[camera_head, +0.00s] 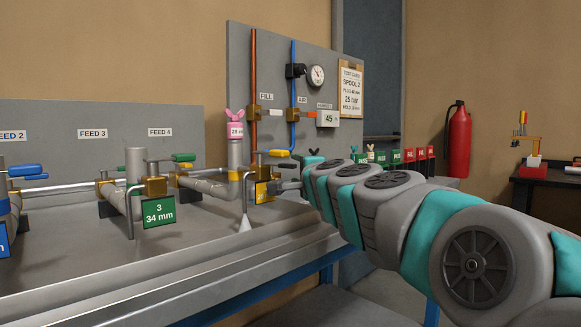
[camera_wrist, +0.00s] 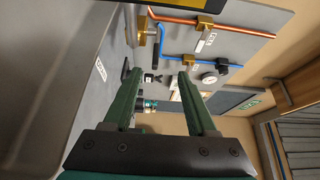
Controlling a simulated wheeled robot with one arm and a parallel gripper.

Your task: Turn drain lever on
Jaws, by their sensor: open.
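My gripper (camera_wrist: 159,74) is open in the wrist view, with two long green fingers pointing toward the bench and panel fittings. Nothing is visibly held between them. A small dark lever-like part (camera_wrist: 126,68) shows beside the left fingertip. A white label (camera_wrist: 100,70) is on the grey surface left of that part; its text is hard to read, so I cannot be sure it marks the drain lever. In the head view, my arm covers the bench's right end, and I cannot make out the drain lever or the fingertips clearly.
A yellow-handled valve (camera_head: 280,153) and a pipe with a pink bunny-eared cap (camera_head: 235,129) stand left of my arm. The upright panel (camera_head: 345,54) carries copper and blue pipes and a gauge (camera_head: 316,75). A fire extinguisher (camera_head: 459,140) hangs on the wall.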

